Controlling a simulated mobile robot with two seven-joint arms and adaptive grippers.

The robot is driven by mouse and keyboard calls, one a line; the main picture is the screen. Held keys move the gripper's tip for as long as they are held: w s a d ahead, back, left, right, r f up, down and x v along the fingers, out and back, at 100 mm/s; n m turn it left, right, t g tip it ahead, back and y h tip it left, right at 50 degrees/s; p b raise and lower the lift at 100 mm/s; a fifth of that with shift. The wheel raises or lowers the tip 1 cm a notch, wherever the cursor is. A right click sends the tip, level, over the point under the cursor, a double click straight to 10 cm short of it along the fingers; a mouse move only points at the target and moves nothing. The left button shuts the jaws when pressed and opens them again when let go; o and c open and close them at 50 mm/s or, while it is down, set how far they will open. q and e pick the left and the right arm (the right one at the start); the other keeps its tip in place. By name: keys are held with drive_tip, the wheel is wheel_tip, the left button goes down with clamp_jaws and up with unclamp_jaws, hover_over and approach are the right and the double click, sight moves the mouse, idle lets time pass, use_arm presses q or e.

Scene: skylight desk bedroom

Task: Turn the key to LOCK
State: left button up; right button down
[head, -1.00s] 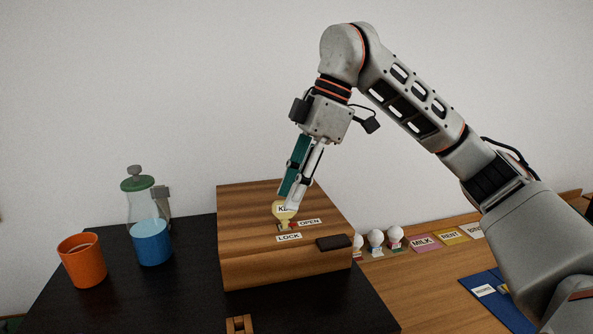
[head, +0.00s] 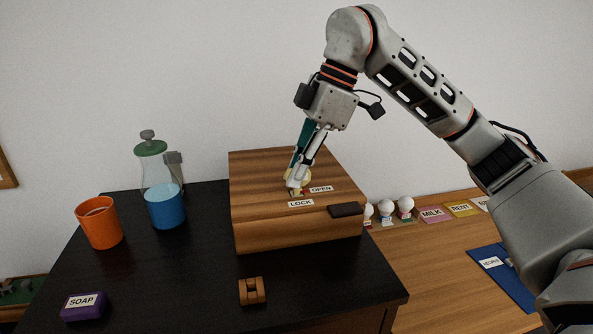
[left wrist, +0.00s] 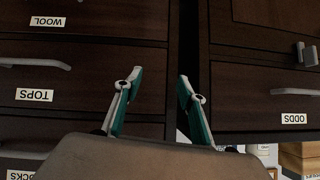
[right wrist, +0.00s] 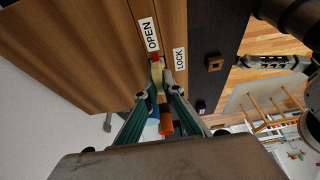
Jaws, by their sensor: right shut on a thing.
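The pale yellow key (head: 305,177) stands in the top of the wooden box (head: 262,170), beside the LOCK label (head: 300,203) and the OPEN label (head: 321,189). My right gripper (head: 296,184) reaches down from above and is shut on the key, hiding much of it. In the right wrist view the key (right wrist: 157,72) shows between the fingertips, with the OPEN label (right wrist: 150,34) and LOCK label (right wrist: 180,59) beyond. A small red mark lies by OPEN. My left gripper (left wrist: 160,80) is open and empty before dark drawers.
The box sits on a black cabinet top (head: 200,270). An orange cup (head: 99,225), a glass jug (head: 155,165), a blue cup (head: 166,207), purple soap (head: 84,306) and a small wooden piece (head: 252,291) stand clear of it. White bulb-like items (head: 386,210) are right of the box.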

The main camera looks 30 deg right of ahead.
drive_tip(key=shift+m+b, duration=0.3)
drive_tip(key=shift+b, duration=0.05)
drive_tip(key=shift+m+b, duration=0.4)
drive_tip(key=shift+b, duration=0.05)
drive_tip(key=shift+m+t+b, duration=0.35)
drive_tip(key=shift+m+t, duration=0.05)
drive_tip(key=shift+m, duration=0.4)
